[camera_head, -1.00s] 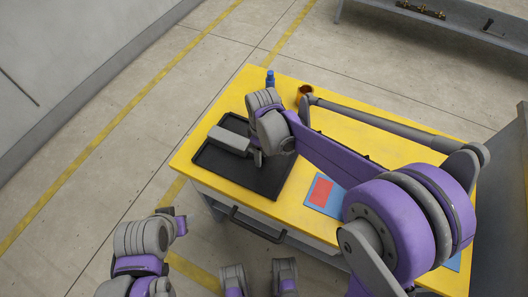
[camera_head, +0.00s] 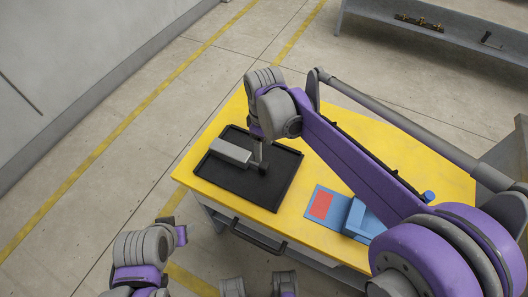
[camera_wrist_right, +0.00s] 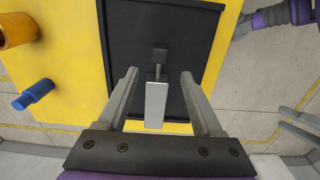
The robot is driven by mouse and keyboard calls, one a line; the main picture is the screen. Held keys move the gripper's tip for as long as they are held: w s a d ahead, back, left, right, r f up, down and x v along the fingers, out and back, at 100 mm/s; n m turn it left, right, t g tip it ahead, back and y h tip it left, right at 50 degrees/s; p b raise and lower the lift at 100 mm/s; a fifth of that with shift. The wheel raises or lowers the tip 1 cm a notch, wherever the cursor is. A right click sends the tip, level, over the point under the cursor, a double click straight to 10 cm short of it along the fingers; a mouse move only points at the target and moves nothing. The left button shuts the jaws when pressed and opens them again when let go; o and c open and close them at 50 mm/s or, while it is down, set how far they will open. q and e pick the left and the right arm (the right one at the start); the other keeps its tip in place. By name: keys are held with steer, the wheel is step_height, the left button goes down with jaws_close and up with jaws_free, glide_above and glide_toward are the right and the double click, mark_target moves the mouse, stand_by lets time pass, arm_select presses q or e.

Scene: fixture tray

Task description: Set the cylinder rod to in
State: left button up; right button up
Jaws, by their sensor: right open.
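The cylinder (camera_head: 230,151) is a light grey block lying on the black tray (camera_head: 238,183). It also shows in the right wrist view (camera_wrist_right: 156,105), where a short dark rod (camera_wrist_right: 159,68) sticks out of its far end and carries a dark square head (camera_wrist_right: 159,52). My right gripper (camera_wrist_right: 160,75) is open, its two fingers on either side of the rod and cylinder end, with gaps on both sides. In the head view its wrist hangs over the tray and hides part of it. My left arm (camera_head: 145,245) is at the lower left, away from the table; I cannot make out its fingers.
The yellow table (camera_head: 435,175) carries a mat with a red patch (camera_head: 320,204) and a blue block (camera_head: 360,218), right of the tray. In the right wrist view, an orange cup (camera_wrist_right: 16,29) and a blue bottle-like object (camera_wrist_right: 33,94) stand beside the tray.

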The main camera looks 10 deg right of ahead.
mark_target(265, 165)
steer(key=shift+r, duration=0.25)
step_height(265, 165, down, 11)
steer(key=shift+s+d+r+b, duration=0.1)
steer(key=shift+d+b, duration=0.05)
steer(key=shift+b, duration=0.3)
stand_by(0.4)
jaws_close()
stand_by(1.3)
